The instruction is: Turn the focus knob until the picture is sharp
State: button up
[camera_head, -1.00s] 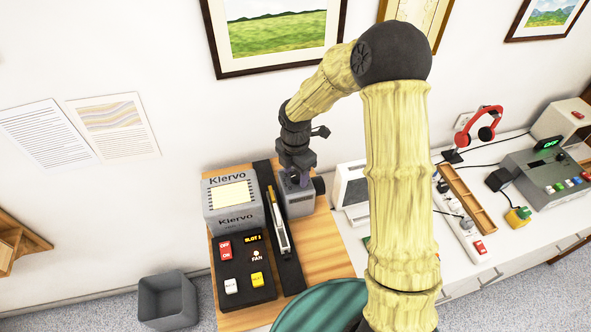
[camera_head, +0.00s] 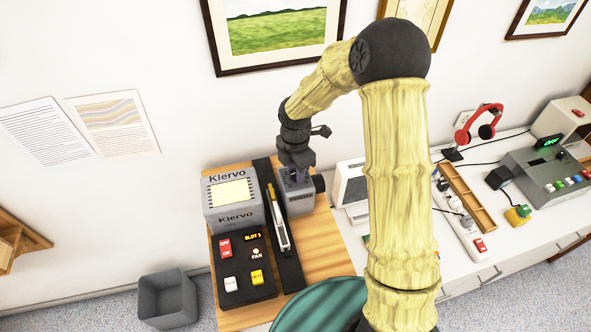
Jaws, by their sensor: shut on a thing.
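A grey projector-like device marked Kiervo (camera_head: 236,217) stands on the wooden table (camera_head: 320,257). It has a pale lit screen (camera_head: 230,193) facing up. A black control panel (camera_head: 261,287) with red, white and yellow buttons and a lit SLOT display lies in front of it. My gripper (camera_head: 296,176) points down at the top of the grey block (camera_head: 299,200) right of the black rail. It is shut on a small part there, likely the focus knob, which it mostly hides. A dark round lens (camera_head: 319,183) sticks out of the block's right side. The picture's sharpness cannot be told.
A black rail with a white and yellow slide piece (camera_head: 278,220) runs between the device and the block. A teal round object (camera_head: 318,305) is at the front. A grey bin (camera_head: 167,299) stands on the floor. A white counter with a red headset (camera_head: 480,125) is at right.

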jog(key=m+b, duration=0.1)
jog(key=m, duration=0.2)
jog(key=shift+w+m, duration=0.1)
jog(key=shift+m, duration=0.2)
jog(key=m+b, duration=0.1)
jog(key=m, duration=0.2)
jog(key=shift+m, duration=0.4)
jog(key=m+b, duration=0.2)
jog(key=m, duration=0.4)
jog(key=shift+w, duration=0.1)
jog(key=m+b, duration=0.1)
jog(key=m, duration=0.3)
jog(key=shift+m, duration=0.4)
jog(key=m, duration=0.4)
jog(key=shift+r+m, duration=0.1)
jog(key=shift+m, duration=0.3)
jog(key=o, duration=1)
jog(key=shift+c, duration=0.2)
